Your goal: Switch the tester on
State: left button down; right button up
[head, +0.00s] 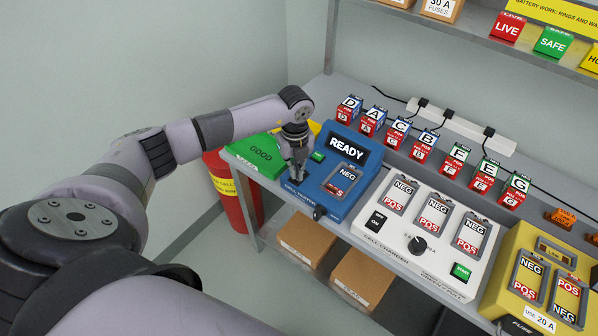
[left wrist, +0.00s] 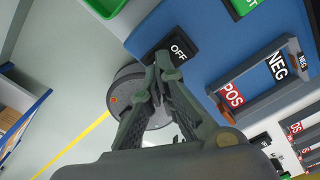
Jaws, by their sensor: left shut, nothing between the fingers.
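The blue tester (head: 335,205) stands at the left end of the bench. Its display (head: 347,149) reads READY. Its black rocker switch (left wrist: 183,46) shows the word OFF in the left wrist view. My left gripper (head: 297,176) is shut and empty, pointing down at the tester's front left corner. In the left wrist view its fingertips (left wrist: 160,66) are at the near edge of the switch and hide part of it. I cannot tell whether they touch it. My right gripper is not in view.
The tester's slot (head: 345,180) has NEG and POS labels, and a green button (head: 318,156) is beside the display. A green GOOD tray (head: 258,150) lies left of the tester. A white cell charger (head: 400,245) stands to the right. Labelled cells (head: 400,132) line the back.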

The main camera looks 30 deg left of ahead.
pick_arm(q)
jog(key=shift+r+p, duration=1.95)
jog(key=shift+r, duration=1.1)
